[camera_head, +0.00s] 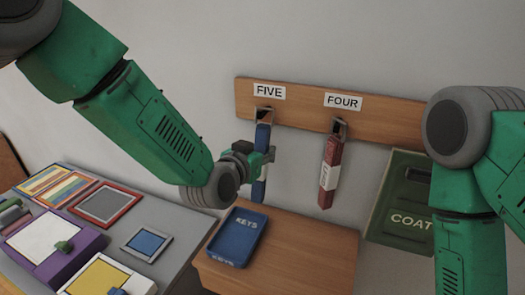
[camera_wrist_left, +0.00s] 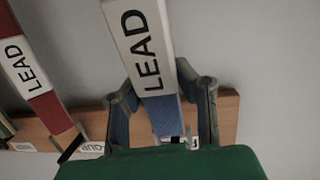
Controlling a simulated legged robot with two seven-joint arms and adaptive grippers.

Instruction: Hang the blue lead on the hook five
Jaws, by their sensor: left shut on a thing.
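The blue lead (camera_head: 262,138) hangs upright against the wall board, below the hook five (camera_head: 264,112) under the FIVE sign (camera_head: 269,92). Its top end meets the hook; I cannot tell whether its loop is around it. My left gripper (camera_head: 266,161) is shut on the blue lead at mid-length. In the left wrist view the lead (camera_wrist_left: 165,115), with a white LEAD label, runs between the two fingers (camera_wrist_left: 162,108). My right arm is at the right of the head view, its gripper out of frame.
A red lead (camera_head: 330,165) hangs on the neighbouring hook under the FOUR sign (camera_head: 343,101). A green COAT box (camera_head: 400,205) is at the right. A blue KEYS tray (camera_head: 237,237) sits on the wooden cabinet (camera_head: 300,255) below. A grey table (camera_head: 180,215) with several panels is at the left.

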